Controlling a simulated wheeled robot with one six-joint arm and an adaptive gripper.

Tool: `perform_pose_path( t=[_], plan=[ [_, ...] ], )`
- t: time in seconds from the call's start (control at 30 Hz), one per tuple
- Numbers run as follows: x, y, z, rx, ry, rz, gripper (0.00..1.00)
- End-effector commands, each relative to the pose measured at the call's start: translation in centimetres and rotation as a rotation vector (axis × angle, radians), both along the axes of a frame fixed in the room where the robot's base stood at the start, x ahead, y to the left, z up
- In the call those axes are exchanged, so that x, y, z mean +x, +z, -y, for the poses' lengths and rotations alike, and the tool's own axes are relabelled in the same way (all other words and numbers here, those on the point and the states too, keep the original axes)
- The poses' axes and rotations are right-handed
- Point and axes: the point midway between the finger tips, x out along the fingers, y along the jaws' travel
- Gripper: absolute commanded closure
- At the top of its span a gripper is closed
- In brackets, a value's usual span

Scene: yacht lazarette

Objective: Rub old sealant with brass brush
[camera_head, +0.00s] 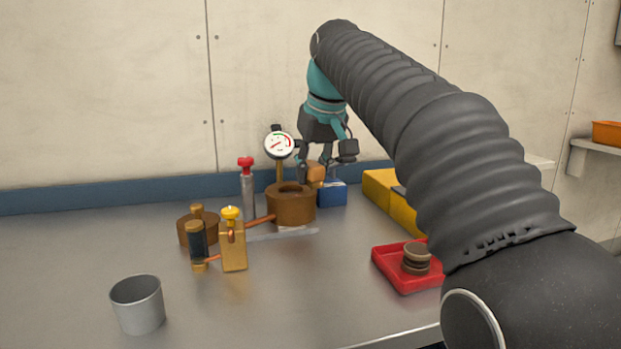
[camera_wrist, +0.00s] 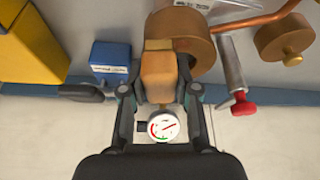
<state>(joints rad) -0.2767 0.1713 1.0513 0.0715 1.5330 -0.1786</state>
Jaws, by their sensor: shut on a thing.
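My gripper (camera_head: 325,172) points down at the back of the bench and is shut on a tan-brown block (camera_head: 315,173), probably the brush's handle. In the wrist view the block (camera_wrist: 158,75) sits between the fingers of my gripper (camera_wrist: 159,90), with a paler strip at its far end. No bristles can be made out. The block is beside or over the rim of a round brown housing (camera_head: 290,208) with a dark opening on top; I cannot tell whether they touch. The housing also shows in the wrist view (camera_wrist: 190,40). I cannot pick out the old sealant for certain.
A dial gauge (camera_head: 280,145) and a red-topped cylinder (camera_head: 248,190) stand close by the housing. A blue box (camera_head: 332,194) is just right. Copper pipe and brass fittings (camera_head: 233,245) lie left. A grey cup (camera_head: 138,305) and red tray (camera_head: 405,280) are nearer.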

Motion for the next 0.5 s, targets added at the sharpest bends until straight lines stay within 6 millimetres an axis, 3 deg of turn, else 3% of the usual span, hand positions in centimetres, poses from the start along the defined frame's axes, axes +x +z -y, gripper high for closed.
perform_pose_path(
  t=[0.5],
  plan=[
    [0.0, 3.8, 0.0, 0.001, 0.001, 0.002, 1.00]
  ],
)
